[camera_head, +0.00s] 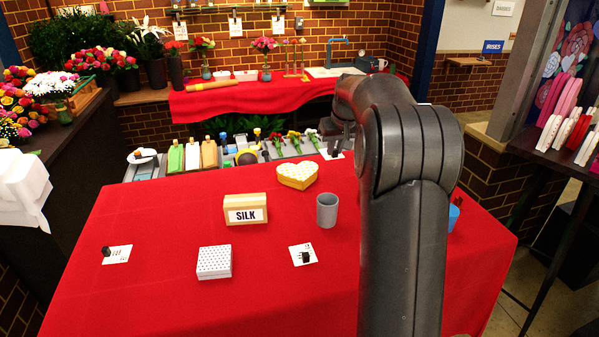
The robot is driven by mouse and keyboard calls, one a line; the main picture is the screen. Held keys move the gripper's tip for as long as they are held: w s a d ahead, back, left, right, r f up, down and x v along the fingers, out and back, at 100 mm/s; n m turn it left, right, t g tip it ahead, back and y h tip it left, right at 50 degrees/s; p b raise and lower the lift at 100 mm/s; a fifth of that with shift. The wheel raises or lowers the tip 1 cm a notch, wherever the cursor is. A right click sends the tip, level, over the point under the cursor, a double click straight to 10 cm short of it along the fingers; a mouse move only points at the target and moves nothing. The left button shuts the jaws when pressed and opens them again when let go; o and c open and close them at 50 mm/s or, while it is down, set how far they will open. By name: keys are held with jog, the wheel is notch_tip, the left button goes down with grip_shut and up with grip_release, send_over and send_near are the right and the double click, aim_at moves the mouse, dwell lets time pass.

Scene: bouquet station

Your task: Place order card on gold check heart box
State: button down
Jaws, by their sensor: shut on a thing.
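The gold check heart box (297,176), a yellow heart-shaped box with a pale checked lid, sits near the far edge of the red table. My gripper (336,146) is above the table's far edge, up and to the right of the heart box in the picture. It is shut on a small white order card (329,155), apart from the box. My arm hides part of the gripper and the table's right side. Two other white cards with small black blocks on them lie on the table, one at the left (117,255) and one near the middle (301,246).
A SILK box (245,210), a grey cup (327,211) and a dotted white box (214,262) stand on the red table (160,215). A blue cup (453,217) shows partly behind my arm. Trays of flowers and supplies (240,148) lie beyond the far edge.

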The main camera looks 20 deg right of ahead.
jog(key=shift+s+d+r, duration=0.1)
jog(key=shift+d+r, duration=0.05)
jog(key=shift+d, duration=0.55)
send_over(303, 177)
jog(key=s, duration=0.2)
notch_tip(303, 177, down, 7)
jog(key=shift+w, duration=0.15)
jog(key=shift+f, duration=2)
jog(key=shift+f, duration=0.1)
jog(key=c, duration=1.4)
grip_release()
